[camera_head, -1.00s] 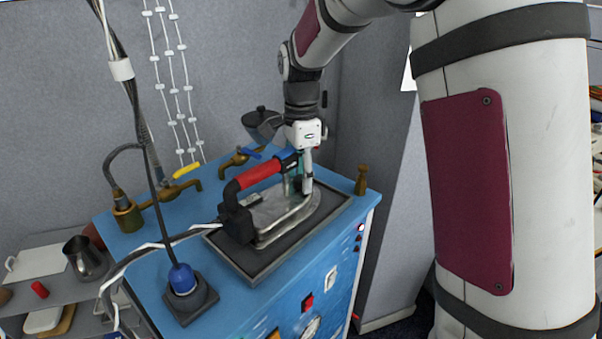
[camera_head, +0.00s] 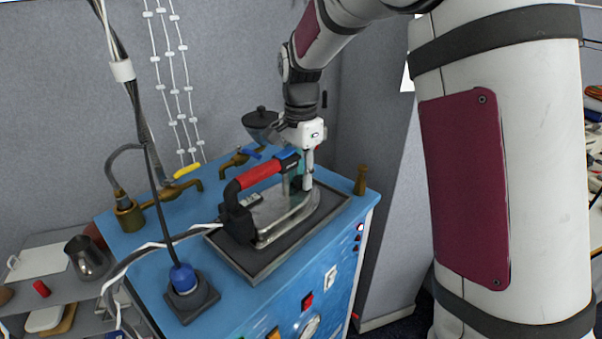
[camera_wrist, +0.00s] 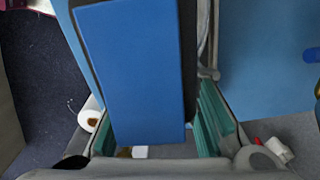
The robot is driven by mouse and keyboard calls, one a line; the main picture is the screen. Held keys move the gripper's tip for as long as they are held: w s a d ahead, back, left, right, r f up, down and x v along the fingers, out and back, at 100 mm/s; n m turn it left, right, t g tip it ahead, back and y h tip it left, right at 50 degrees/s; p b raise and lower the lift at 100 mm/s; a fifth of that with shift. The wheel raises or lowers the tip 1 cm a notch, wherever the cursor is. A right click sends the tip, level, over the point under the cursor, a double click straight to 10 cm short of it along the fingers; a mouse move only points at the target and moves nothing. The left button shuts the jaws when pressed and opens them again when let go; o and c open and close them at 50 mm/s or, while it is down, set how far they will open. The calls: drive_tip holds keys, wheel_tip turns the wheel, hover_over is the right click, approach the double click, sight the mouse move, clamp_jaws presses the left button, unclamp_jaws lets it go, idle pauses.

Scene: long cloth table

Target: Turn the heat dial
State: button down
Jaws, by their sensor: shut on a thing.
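An iron (camera_head: 285,210) with a red handle (camera_head: 258,175) and a blue front end (camera_head: 288,160) rests on a dark tray (camera_head: 265,262) on top of a blue cabinet. My gripper (camera_head: 301,184) points down at the front of the iron and is shut on its front part. In the wrist view, the blue end (camera_wrist: 135,75) lies between the teal finger pads of my gripper (camera_wrist: 160,130). The exact contact is hard to see. A round dial (camera_head: 311,327) shows partly on the cabinet's front. I cannot make out a heat dial on the iron.
A blue-capped post (camera_head: 183,280) with a cable stands left of the tray. Brass taps (camera_head: 180,192) are behind it. A small brass piece (camera_head: 361,180) stands at the cabinet's right corner. A shelf with a metal jug (camera_head: 86,258) is at the left.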

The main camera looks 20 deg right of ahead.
sight(301, 178)
drive_tip(key=shift+n, duration=1.2)
drive_tip(key=c, duration=1.2)
unclamp_jaws()
drive_tip(key=shift+r, duration=0.1)
wheel_tip(301, 178, up, 12)
drive_tip(key=shift+f, duration=0.1)
